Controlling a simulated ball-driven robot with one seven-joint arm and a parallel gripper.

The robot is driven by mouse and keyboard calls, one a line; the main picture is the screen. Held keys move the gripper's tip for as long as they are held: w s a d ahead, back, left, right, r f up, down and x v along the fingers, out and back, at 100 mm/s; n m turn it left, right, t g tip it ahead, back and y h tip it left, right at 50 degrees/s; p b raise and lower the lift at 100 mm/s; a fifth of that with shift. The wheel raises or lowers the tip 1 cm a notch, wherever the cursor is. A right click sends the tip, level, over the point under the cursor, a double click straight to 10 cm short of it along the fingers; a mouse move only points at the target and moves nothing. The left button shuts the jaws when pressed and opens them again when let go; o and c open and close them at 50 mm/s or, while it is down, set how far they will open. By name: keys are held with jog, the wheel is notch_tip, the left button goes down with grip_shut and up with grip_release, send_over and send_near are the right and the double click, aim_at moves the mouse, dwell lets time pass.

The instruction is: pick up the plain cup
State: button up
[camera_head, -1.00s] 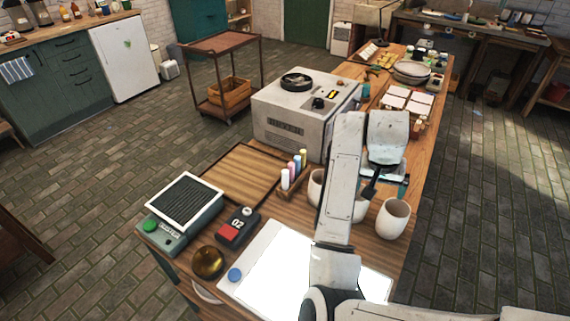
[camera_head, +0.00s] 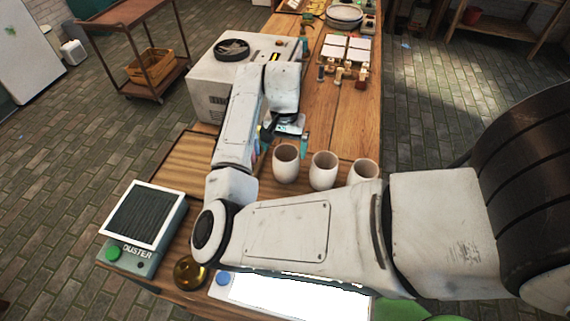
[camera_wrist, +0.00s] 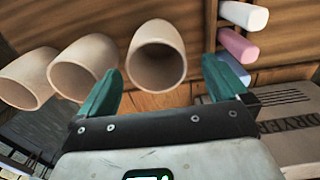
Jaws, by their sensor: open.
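Three pale, rounded cups stand in a row on the wooden table: a left cup (camera_head: 286,164), a middle cup (camera_head: 322,171) and a right cup (camera_head: 364,170). No marking shows clearly on any, so I cannot tell which is the plain one. My gripper (camera_head: 285,143) is open and empty, just behind the left cup in the head view. In the wrist view, the left cup (camera_wrist: 157,62) has its mouth between my spread teal fingers, seemingly just beyond their tips. The middle cup (camera_wrist: 85,68) and right cup (camera_wrist: 27,78) lie left of the fingers there.
A white dryer box (camera_head: 207,92) stands behind my forearm. Coloured sticks, one pink (camera_wrist: 237,45), are close to the right finger in the wrist view. A duster box (camera_head: 146,215), brass ball (camera_head: 189,272) and bright white panel (camera_head: 290,296) are at the front.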

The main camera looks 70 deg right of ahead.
aim_at(286, 157)
jog(key=f+p, duration=0.1)
jog(key=f, duration=0.4)
jog(key=shift+s, duration=0.2)
jog(key=c, duration=1.1)
